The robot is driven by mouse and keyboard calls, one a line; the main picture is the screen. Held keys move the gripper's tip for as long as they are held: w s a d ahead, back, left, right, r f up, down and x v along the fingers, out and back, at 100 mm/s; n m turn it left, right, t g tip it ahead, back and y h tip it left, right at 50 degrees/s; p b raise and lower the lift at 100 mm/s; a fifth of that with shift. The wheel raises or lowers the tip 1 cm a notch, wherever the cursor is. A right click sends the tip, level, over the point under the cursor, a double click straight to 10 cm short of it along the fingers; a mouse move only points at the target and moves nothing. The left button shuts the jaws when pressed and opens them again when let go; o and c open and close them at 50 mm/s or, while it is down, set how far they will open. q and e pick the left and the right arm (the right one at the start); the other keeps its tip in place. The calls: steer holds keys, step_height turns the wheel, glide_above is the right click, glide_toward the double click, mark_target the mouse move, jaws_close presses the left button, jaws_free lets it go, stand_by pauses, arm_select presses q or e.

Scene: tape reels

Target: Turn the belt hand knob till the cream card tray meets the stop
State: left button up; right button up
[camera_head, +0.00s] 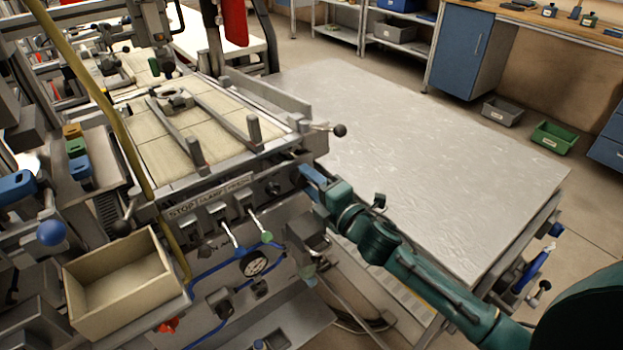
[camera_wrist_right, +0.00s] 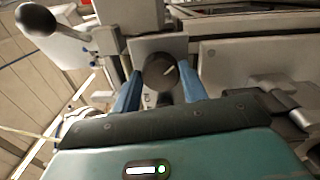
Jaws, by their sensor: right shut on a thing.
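My right gripper (camera_head: 305,178) reaches in from the lower right to the front right corner of the machine. In the head view the gripper mostly hides this knob. An open, empty cream tray (camera_head: 125,319) sits at the lower left, in front of the machine. A label strip (camera_head: 210,198) on the machine front seems to read STOP at its left end. I cannot tell which part is the stop. My left gripper is not in view.
A ball-ended lever (camera_head: 339,130) sticks out above my right gripper. Small levers (camera_head: 232,236) stand on the machine front, left of the gripper. A wide bare grey table (camera_head: 430,150) lies to the right. Grey and green bins (camera_head: 553,138) stand on the floor behind.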

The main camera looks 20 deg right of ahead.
steer(key=m+p, duration=0.3)
steer(key=m, duration=0.5)
steer(key=shift+p, duration=0.35)
steer(key=shift+m+p, duration=0.45)
steer(key=shift+m, duration=0.75)
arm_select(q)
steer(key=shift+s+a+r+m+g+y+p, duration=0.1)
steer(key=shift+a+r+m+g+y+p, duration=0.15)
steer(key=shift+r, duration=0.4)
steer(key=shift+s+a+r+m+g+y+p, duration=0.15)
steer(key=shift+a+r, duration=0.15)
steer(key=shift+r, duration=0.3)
arm_select(e)
steer(key=shift+f+m, duration=0.1)
steer(key=shift+m, duration=0.5)
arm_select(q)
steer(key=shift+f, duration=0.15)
arm_select(e)
steer(key=shift+a+m, duration=0.1)
steer(key=shift+m, duration=0.2)
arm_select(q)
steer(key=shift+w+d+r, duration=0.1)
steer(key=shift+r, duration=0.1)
arm_select(e)
steer(key=o, duration=1)
steer(key=shift+s, duration=0.1)
